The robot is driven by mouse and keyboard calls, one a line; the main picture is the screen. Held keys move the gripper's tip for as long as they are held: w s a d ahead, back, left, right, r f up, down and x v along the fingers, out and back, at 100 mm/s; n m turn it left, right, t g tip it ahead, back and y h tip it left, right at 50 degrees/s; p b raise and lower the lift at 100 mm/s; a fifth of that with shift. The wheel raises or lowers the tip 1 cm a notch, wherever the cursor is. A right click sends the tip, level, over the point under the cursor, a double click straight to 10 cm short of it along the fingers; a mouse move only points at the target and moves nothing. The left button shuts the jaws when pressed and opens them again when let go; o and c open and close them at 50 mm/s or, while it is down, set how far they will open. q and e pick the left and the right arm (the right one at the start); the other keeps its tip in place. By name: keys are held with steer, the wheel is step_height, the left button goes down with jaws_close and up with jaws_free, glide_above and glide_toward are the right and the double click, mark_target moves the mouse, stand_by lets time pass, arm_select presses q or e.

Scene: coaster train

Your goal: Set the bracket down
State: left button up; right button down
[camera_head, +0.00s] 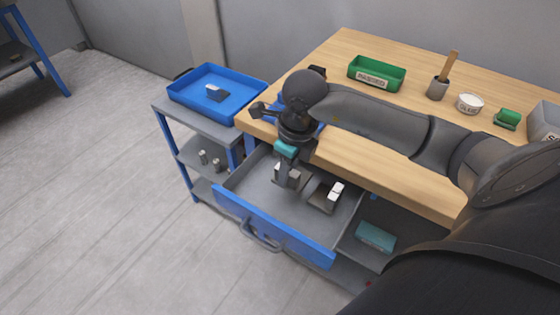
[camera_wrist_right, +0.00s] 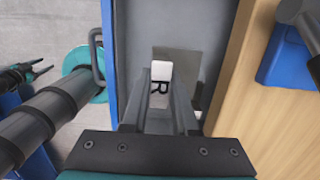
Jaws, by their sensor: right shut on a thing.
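My right gripper (camera_head: 288,182) points down into the open drawer (camera_head: 255,192), low over its floor. In the right wrist view its fingers (camera_wrist_right: 160,95) are closed around a bracket (camera_wrist_right: 160,78), which shows a white face marked "R". Most of the bracket is hidden by the fingers in the head view, and I cannot tell whether it touches the drawer floor. A dark plate (camera_head: 321,200) with a white block (camera_head: 336,189) at its edge lies in the drawer to the right of the gripper.
A wooden bench (camera_head: 395,178) stands over the drawer, carrying a green bin (camera_head: 376,73), a grey cup (camera_head: 438,89) and a white tub (camera_head: 469,103). A teal box (camera_head: 375,237) lies below.

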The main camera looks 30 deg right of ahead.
step_height(320, 180, down, 7)
steer(key=shift+b, duration=0.65)
steer(key=w, duration=0.3)
steer(key=shift+w+d, duration=0.35)
steer(key=shift+w+d+b, duration=0.25)
steer(key=shift+w+b, duration=0.05)
steer(key=shift+w, duration=0.8)
steer(key=shift+w+d+b, duration=0.2)
steer(key=shift+w+b, duration=0.05)
steer(key=shift+w, duration=0.8)
steer(key=shift+f, duration=0.55)
steer(key=shift+f, duration=0.1)
steer(key=c, duration=0.7)
jaws_free()
steer(key=shift+f, duration=0.1)
steer(key=shift+s, duration=0.1)
